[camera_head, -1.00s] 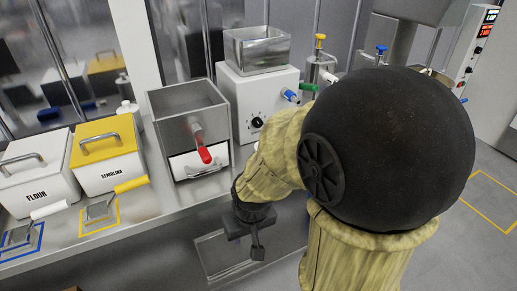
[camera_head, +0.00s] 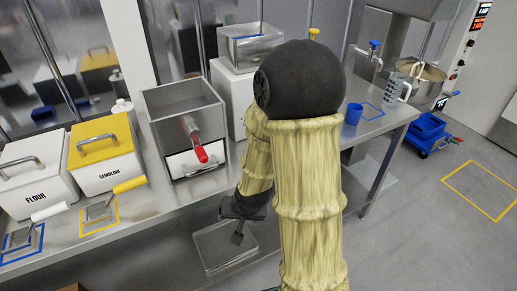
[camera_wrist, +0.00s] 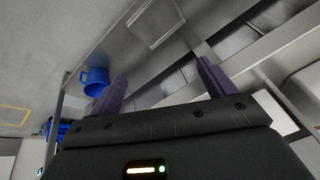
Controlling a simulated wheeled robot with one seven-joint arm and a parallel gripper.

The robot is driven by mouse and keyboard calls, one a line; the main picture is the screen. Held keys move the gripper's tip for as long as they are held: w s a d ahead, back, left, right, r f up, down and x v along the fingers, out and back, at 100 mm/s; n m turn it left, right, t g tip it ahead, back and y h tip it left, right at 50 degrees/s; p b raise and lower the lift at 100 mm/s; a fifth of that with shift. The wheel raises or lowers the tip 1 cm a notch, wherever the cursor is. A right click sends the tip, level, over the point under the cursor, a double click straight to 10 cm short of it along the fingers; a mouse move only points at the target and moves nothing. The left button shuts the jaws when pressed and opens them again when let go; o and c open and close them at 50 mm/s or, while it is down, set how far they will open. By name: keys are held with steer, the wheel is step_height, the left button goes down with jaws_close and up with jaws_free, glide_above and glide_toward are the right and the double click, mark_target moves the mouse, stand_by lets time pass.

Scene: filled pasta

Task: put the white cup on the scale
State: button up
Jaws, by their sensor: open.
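My gripper (camera_head: 238,232) hangs low by the front edge of the counter in the head view, pointing down. In the wrist view its two dark fingers (camera_wrist: 162,78) stand apart, with nothing between them. I see no white cup in either view. I cannot pick out a scale for certain. A flat square metal plate (camera_head: 225,258) lies below and beside my gripper in the head view. My arm hides part of the counter.
A blue cup (camera_head: 353,114) stands on the counter's right part, and shows in the wrist view (camera_wrist: 96,84). A clear jug (camera_head: 392,90) is behind it. Flour (camera_head: 30,185) and semolina (camera_head: 105,165) bins and a metal box (camera_head: 185,115) stand left. A blue cart (camera_head: 425,132) is on the floor.

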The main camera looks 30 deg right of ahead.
steer(key=w+a+f+m+t+y+p, duration=0.1)
steer(key=w+f+m+t+y+p, duration=0.35)
steer(key=m, duration=0.65)
steer(key=w+d+r+m+t+h+p, duration=0.1)
steer(key=d+r+m+t+h+p, duration=0.3)
steer(key=m, duration=2)
steer(key=d+r+t+h, duration=0.3)
steer(key=d+r+h, duration=0.3)
steer(key=d+h, duration=0.1)
steer(key=shift+d+r+t, duration=0.25)
steer(key=shift+d+t, duration=0.1)
steer(key=shift+d, duration=0.05)
steer(key=shift+h, duration=0.25)
steer(key=b+x, duration=0.2)
steer(key=b, duration=0.2)
steer(key=b+x, duration=0.2)
steer(key=b, duration=0.1)
steer(key=shift+w+d+f+b, duration=0.15)
steer(key=shift+w+f+b, duration=0.1)
steer(key=shift+b, duration=0.1)
